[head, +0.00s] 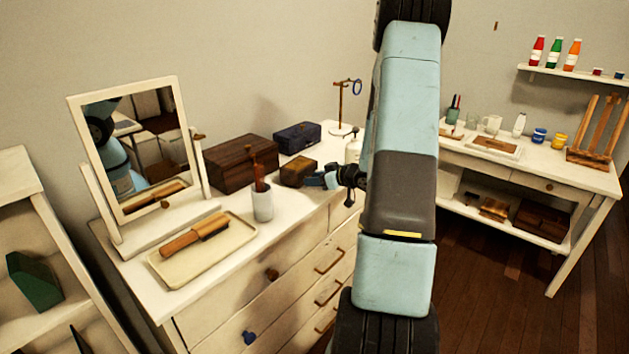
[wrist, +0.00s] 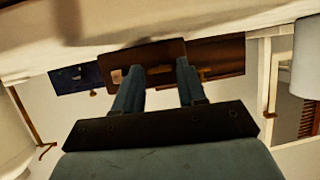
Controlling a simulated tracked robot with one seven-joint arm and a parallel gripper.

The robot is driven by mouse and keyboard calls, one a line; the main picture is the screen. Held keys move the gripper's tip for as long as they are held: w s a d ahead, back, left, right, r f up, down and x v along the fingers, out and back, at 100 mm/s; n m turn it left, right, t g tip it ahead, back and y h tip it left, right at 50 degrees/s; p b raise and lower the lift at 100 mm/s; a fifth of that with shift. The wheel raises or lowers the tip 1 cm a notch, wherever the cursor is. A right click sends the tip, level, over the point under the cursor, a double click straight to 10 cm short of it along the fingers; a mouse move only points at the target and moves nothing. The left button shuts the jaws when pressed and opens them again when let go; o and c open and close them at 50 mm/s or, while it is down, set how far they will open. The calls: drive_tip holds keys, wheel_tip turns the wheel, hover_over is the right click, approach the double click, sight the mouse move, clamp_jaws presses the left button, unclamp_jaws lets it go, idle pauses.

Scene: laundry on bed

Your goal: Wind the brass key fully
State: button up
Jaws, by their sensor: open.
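A small brown wooden box (head: 298,172) sits on the white dresser top, in front of the blue box. My gripper (head: 320,179) is just to its right, with its fingers pointing at the box's side. In the wrist view the brown box (wrist: 150,52) is straight ahead of my open gripper (wrist: 157,77). A small brass-coloured piece (wrist: 158,70) shows on the box face between the fingertips; it may be the key, but its shape is too small and dark to tell. I cannot tell whether the fingers touch it.
A larger dark wooden box (head: 240,163) and a blue box (head: 297,137) stand behind. A cup with a brush (head: 262,203), a tray (head: 232,252) with a brush, and a mirror (head: 137,150) are to the left. A stand with a blue ring (head: 340,105) is at the back.

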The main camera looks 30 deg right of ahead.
drive_tip(key=v, duration=1.3)
drive_tip(key=shift+s+d, duration=0.15)
drive_tip(key=shift+s, duration=0.1)
drive_tip(key=w+a+r+m+h, duration=0.15)
drive_tip(key=w+r+h, duration=0.35)
drive_tip(key=r, duration=0.5)
drive_tip(key=s+a+r+m+g+h, duration=0.2)
drive_tip(key=s+a+r+h, duration=0.35)
drive_tip(key=r, duration=0.35)
drive_tip(key=s+a+r+m+g+y, duration=0.1)
drive_tip(key=s+a+r+g+y, duration=0.2)
drive_tip(key=s+a, duration=1.7)
drive_tip(key=shift+s+a+g+y, duration=0.4)
drive_tip(key=shift+s+g+y, duration=0.3)
drive_tip(key=shift+s+y, duration=0.2)
drive_tip(key=shift+s+m, duration=0.15)
drive_tip(key=shift+m, duration=0.1)
